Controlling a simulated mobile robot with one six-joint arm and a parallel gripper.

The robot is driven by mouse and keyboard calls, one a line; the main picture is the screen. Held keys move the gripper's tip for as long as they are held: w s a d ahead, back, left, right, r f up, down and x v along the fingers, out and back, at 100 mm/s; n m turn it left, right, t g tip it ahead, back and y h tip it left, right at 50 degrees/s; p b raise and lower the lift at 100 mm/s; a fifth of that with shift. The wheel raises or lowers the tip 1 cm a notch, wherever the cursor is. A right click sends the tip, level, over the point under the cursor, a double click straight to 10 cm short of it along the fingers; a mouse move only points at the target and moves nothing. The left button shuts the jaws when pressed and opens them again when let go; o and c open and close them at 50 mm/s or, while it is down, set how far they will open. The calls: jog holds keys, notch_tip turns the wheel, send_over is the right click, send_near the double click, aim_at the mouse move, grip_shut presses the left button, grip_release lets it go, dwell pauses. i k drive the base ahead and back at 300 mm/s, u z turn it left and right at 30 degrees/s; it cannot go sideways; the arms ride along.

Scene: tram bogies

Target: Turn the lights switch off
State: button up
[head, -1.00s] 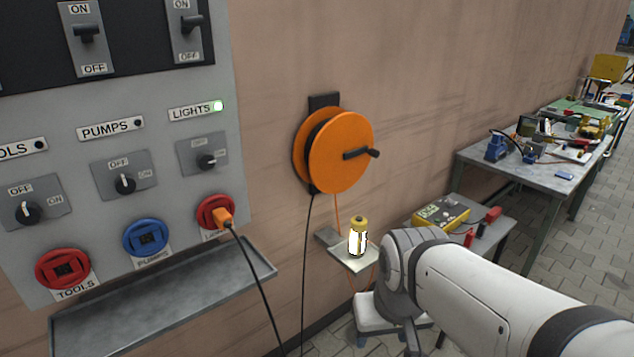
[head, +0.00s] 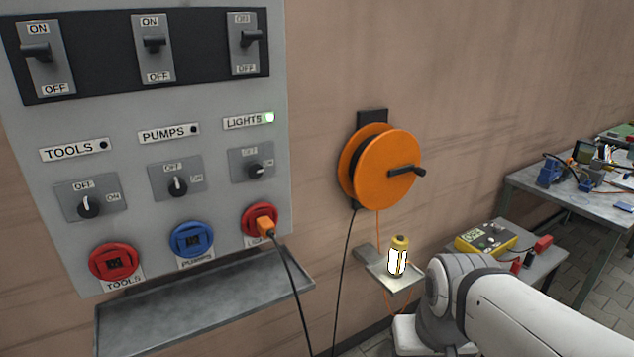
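The lights switch (head: 256,169) is a black rotary knob on a grey plate, under the LIGHTS label (head: 243,122) on the grey wall panel (head: 215,110). Its knob points right, to the ON side. Above, in the same column, a black lever (head: 249,38) stands between ON and OFF marks, nearer ON. An orange plug sits in the red LIGHTS socket (head: 247,220). My gripper is out of view; only part of my arm shows at lower right, apart from the panel.
TOOLS (head: 88,206) and PUMPS (head: 178,185) knobs sit left of the lights knob, pointing up, their indicators dark. A grey shelf (head: 200,315) juts out below the sockets.

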aim_at(254, 169)
jog(key=z, duration=1.95)
jog(key=k, duration=1.5)
jog(key=u, duration=1.8)
jog(key=i, duration=0.55)
jog(key=z, duration=0.05)
